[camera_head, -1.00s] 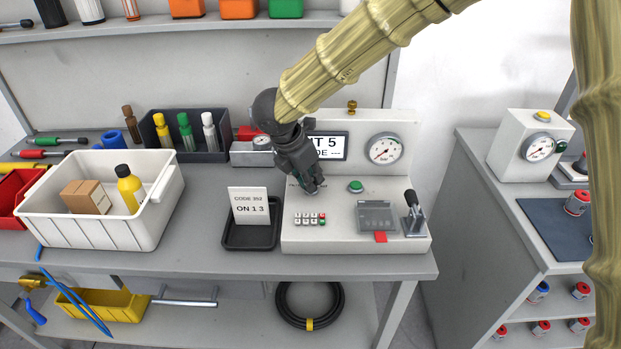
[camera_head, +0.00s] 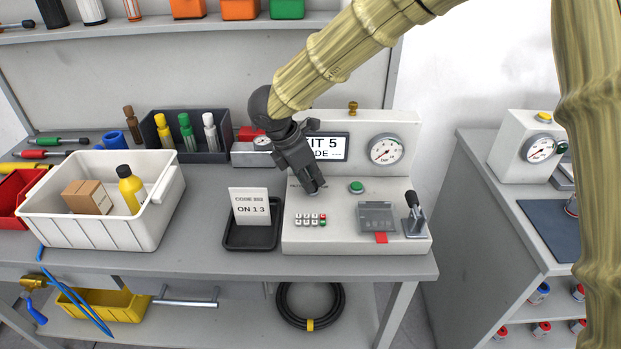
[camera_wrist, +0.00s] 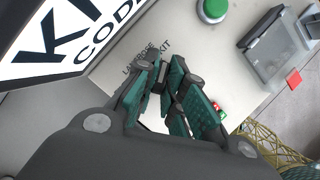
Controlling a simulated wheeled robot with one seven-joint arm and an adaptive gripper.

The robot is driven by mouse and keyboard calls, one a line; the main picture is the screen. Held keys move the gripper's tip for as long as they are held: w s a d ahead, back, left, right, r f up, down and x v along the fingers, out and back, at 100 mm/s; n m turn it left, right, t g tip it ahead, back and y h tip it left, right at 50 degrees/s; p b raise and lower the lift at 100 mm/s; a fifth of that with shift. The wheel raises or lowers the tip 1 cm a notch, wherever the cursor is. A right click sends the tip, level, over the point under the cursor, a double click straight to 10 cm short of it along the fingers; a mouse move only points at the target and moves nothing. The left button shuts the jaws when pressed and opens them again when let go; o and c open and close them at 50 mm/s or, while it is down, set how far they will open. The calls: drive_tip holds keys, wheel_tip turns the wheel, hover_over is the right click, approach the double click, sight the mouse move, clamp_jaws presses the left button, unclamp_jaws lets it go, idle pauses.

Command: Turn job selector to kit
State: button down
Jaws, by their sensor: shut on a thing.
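My gripper (camera_head: 314,187) points down onto the left part of the white test console (camera_head: 340,240), below its display. In the wrist view its green-padded fingers (camera_wrist: 172,98) are closed around the job selector spot. The knob is mostly hidden between the fingers, so I cannot tell which way it points.
A green button (camera_head: 356,187), a keypad (camera_head: 310,220), a black-handled lever (camera_head: 413,213) and a gauge (camera_head: 385,150) are on the console. A black tray (camera_head: 250,237) with a code card stands left, beside a white bin (camera_head: 100,233).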

drive_tip(key=c, duration=1.5)
unclamp_jaws()
drive_tip(key=v, duration=1.2)
drive_tip(key=shift+s, duration=0.1)
